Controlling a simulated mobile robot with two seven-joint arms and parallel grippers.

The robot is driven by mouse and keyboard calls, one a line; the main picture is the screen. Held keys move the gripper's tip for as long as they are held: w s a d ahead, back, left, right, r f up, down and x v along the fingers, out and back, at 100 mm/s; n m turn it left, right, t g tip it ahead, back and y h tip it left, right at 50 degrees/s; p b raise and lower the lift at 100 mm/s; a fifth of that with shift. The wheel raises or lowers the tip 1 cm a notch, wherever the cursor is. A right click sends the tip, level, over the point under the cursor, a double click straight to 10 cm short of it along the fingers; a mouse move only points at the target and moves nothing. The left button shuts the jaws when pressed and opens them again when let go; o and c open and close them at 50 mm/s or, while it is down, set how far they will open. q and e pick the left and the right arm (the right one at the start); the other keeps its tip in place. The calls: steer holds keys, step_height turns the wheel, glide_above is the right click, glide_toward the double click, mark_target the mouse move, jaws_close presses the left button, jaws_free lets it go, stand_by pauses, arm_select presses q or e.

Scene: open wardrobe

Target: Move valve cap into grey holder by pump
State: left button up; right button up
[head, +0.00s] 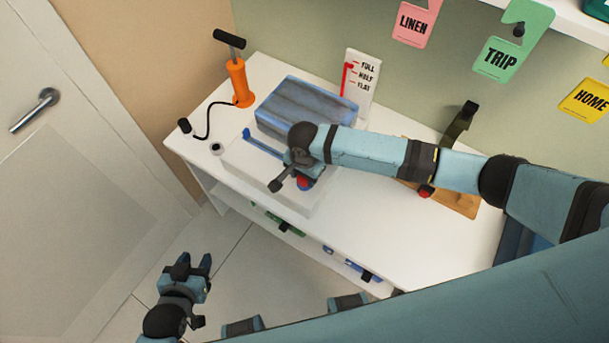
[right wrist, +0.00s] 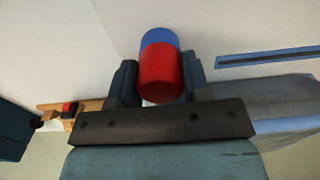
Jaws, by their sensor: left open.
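The valve cap is a red cylinder (right wrist: 162,75) in the right wrist view, with a blue part (right wrist: 160,38) at its far end. It shows as a small red spot (head: 303,184) in the head view, on the white block. My right gripper (head: 284,184) is there, with its fingers (right wrist: 160,80) against both sides of the red cap. Whether the cap is still joined to the blue part is not clear. The orange pump (head: 238,82) stands at the back left; the small grey holder (head: 216,149) sits in front of it. My left gripper (head: 193,265) is open and empty, over the floor.
A black hose (head: 207,125) runs from the pump to a black end piece (head: 184,126). A gauge card (head: 362,80) stands behind. A wooden board (head: 455,203) lies at right. The table's front right is clear.

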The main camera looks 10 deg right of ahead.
steer(key=o, duration=0.4)
steer(key=shift+c, duration=1.2)
steer(key=shift+r, duration=0.15)
steer(key=shift+r+p, duration=0.3)
steer(key=shift+p, duration=0.45)
steer(key=shift+r+p, duration=0.75)
steer(key=shift+p, duration=0.6)
steer(key=shift+r, duration=0.1)
steer(key=shift+r+p, duration=1.9)
steer(key=shift+p, duration=0.65)
